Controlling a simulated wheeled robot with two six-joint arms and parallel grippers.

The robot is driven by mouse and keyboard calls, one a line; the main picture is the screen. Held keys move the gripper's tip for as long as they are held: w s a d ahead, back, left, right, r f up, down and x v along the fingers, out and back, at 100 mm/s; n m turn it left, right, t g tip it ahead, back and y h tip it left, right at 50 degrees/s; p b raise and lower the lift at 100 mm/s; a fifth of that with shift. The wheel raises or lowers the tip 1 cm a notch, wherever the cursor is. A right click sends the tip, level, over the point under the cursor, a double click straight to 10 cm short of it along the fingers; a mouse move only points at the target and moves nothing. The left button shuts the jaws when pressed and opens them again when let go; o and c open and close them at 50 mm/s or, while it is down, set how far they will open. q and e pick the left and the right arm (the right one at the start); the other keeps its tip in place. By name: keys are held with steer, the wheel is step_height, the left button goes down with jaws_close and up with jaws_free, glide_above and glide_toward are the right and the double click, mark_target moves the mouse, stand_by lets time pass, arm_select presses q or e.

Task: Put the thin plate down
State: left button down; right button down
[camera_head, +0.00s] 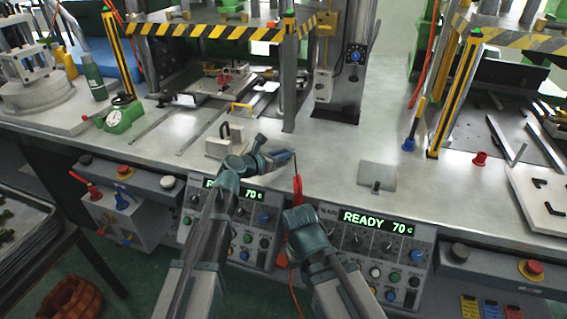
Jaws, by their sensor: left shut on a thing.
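My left gripper (275,157) is above the front part of the steel bench, shut on the thin plate. The plate is mostly hidden by the fingers and shows at most as a grey sliver, so its tilt and its gap to the bench cannot be told. My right gripper (298,212) is lower and to the right, at the bench's front edge. It appears shut on a red pen-like tool (298,186), whose thin dark tip points up near the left gripper's fingers.
A flat grey plate with a tab (377,174) lies on the steel bench (330,150) right of my grippers. A block with a black handle (222,147) stands to the left. Striped press frames (215,32) stand behind. A blue-handled tool (409,143) and a red piece (480,158) are at right.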

arm_select(q)
steer(key=shift+f, duration=0.7)
steer(key=shift+r, duration=0.1)
arm_select(e)
steer(key=shift+f, duration=0.55)
steer(key=shift+f, duration=0.1)
arm_select(q)
steer(key=c, duration=0.8)
jaws_free()
steer(key=shift+r, duration=0.15)
steer(key=p+v, duration=0.3)
steer(key=v, duration=0.9)
arm_select(e)
step_height(320, 180, up, 4)
steer(key=shift+f, duration=0.15)
